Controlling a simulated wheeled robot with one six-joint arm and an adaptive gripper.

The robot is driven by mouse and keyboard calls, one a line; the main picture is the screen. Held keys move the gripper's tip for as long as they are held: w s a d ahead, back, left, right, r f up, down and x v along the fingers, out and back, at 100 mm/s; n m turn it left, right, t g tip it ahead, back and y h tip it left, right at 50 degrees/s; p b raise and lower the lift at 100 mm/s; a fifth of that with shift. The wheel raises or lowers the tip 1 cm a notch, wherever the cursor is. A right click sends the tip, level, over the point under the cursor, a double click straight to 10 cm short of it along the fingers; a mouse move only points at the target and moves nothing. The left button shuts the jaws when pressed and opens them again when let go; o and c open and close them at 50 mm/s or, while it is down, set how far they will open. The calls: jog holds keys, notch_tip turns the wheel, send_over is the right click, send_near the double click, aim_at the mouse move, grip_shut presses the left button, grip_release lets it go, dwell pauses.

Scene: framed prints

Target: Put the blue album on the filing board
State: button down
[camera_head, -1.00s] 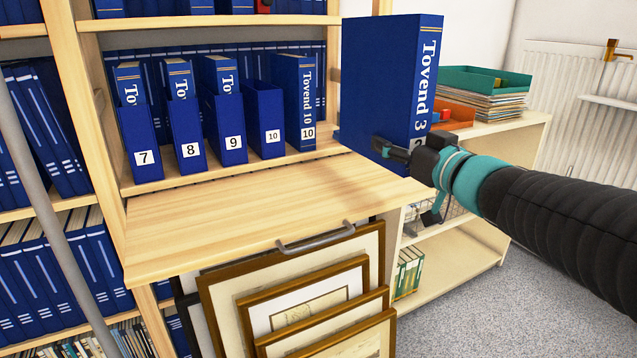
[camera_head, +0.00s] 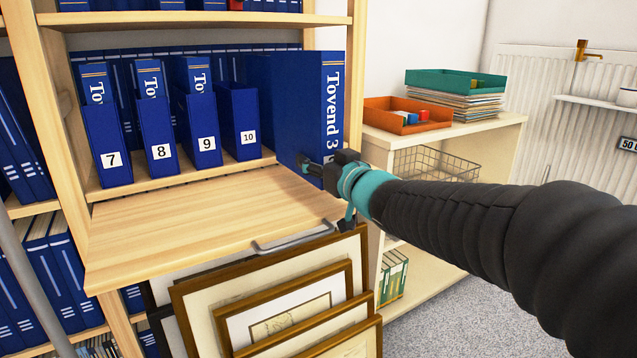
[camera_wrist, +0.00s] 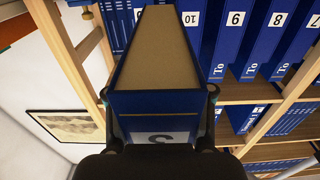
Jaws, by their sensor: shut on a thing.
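The blue album (camera_head: 290,105), lettered "Tovend 3", is upright at the right end of the filing board (camera_head: 195,220), a pale wooden board with a grey handle. My gripper (camera_head: 311,166) is shut on the lower part of its spine, from the right. I cannot tell whether the album's bottom edge touches the board. In the wrist view the album (camera_wrist: 155,103) lies between the two fingers of my gripper (camera_wrist: 158,93), and its cream page side (camera_wrist: 155,55) shows. The rest of the board is bare.
Blue slipcases numbered 7 (camera_head: 113,160), 8 (camera_head: 161,150), 9 (camera_head: 207,145) and 10 (camera_head: 248,138) stand behind the board. Framed prints (camera_head: 280,310) lean below it. A low shelf with an orange tray (camera_head: 407,117) stands right.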

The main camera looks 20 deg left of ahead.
jog(key=shift+f+b, duration=0.7)
jog(key=shift+f, duration=1.2)
jog(key=shift+c, duration=1.2)
grip_release()
